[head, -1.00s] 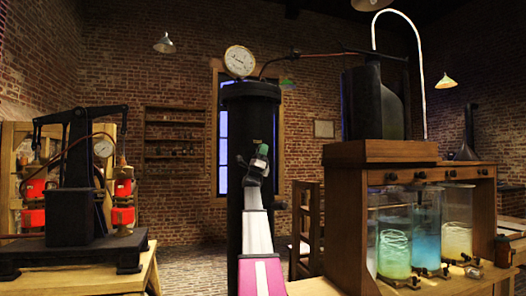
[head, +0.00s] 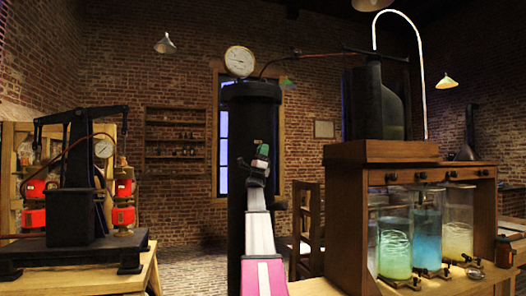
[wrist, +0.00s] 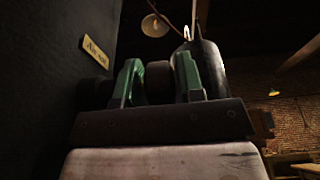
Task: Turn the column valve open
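The dark upright column (head: 239,180) stands at the middle of the head view. My gripper (head: 262,152) is raised in front of its right side. In the wrist view the column's dark wall (wrist: 45,70) fills the left, with a small brass label plate (wrist: 97,52) on it. My gripper's green fingers (wrist: 159,80) stand apart there. A dark rounded part (wrist: 158,83) shows between them, and another (wrist: 93,93) lies between the column and the left finger. They may belong to the valve. I cannot tell whether the fingers press on anything.
A round gauge (head: 240,61) and a copper pipe top the column. A wooden cabinet (head: 346,210) with glass jars (head: 394,245) stands close on the right. A black apparatus (head: 70,215) with red parts stands on a bench at the left. A chair (head: 305,220) is behind.

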